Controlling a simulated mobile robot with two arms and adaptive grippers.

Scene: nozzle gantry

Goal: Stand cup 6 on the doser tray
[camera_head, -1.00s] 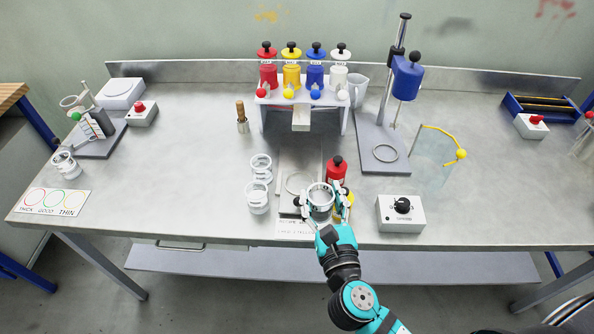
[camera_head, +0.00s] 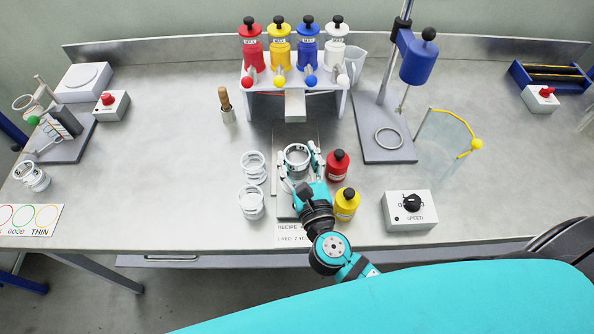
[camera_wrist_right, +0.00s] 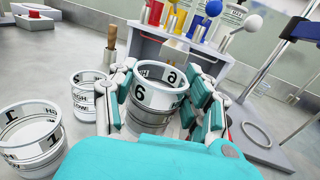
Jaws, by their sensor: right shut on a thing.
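Cup 6 (camera_head: 297,158) is a white ring-marked cup, upright between the fingers of my right gripper (camera_head: 299,160). The wrist view shows the 6 on its wall (camera_wrist_right: 158,98), with a finger pressed on each side. The doser tray, a flat grey plate (camera_head: 284,207), lies below the cup and my gripper, in front of the dispenser stand. My gripper and wrist hide much of it. I cannot tell whether the cup's base touches the plate. My left gripper is not in view.
Two white cups (camera_head: 252,203) (camera_head: 253,165) stand left of the tray. A red bottle (camera_head: 337,165) and a yellow bottle (camera_head: 346,204) stand close on its right. The dispenser stand (camera_head: 338,103) with several coloured bottles is behind.

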